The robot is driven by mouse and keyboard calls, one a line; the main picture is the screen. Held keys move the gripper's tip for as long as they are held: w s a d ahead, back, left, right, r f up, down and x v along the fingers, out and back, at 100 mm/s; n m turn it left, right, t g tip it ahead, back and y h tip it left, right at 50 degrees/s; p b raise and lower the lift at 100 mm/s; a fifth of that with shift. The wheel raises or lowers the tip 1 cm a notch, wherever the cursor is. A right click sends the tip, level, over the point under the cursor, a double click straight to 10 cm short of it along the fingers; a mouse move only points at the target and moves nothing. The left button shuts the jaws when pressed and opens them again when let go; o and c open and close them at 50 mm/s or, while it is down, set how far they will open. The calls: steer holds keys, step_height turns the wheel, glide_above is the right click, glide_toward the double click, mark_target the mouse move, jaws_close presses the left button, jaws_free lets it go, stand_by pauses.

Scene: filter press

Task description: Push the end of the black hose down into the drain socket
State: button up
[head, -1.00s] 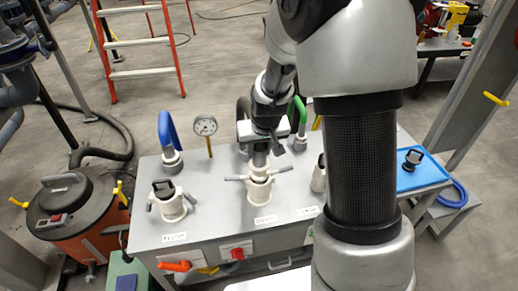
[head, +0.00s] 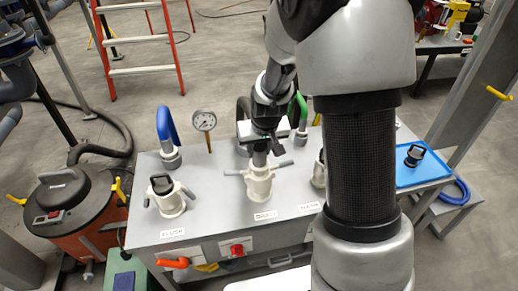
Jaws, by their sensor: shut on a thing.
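The drain socket (head: 259,187) is a cream upright fitting with side levers spread out, behind the DRAIN label on the grey bench. My gripper (head: 262,143) is directly above it, shut on the end of the black hose (head: 243,107). The hose arches up behind my gripper and is mostly hidden by it. A short grey end piece (head: 260,158) shows below the fingers, upright and in line with the socket mouth. It appears to meet the mouth; how deep it sits I cannot tell.
A capped FLUSH socket (head: 167,198) and a blue hose (head: 168,135) stand left, with a gauge (head: 204,121) behind. A WASH socket (head: 320,172) and a green hose (head: 301,112) stand right, partly behind my arm. A blue tray (head: 418,172) holds a black cap (head: 414,154).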

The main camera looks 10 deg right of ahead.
steer(key=shift+f+b, duration=0.8)
steer(key=shift+f, duration=0.2)
steer(key=o, duration=1.4)
steer(key=shift+c, duration=0.2)
steer(key=s+f+p+v, duration=0.15)
steer(key=p+v, duration=0.75)
steer(key=v, duration=2.3)
steer(key=s+r+t+p, duration=0.1)
steer(key=s+r+p, duration=0.3)
steer(key=s+r, duration=0.3)
steer(key=s, duration=0.4)
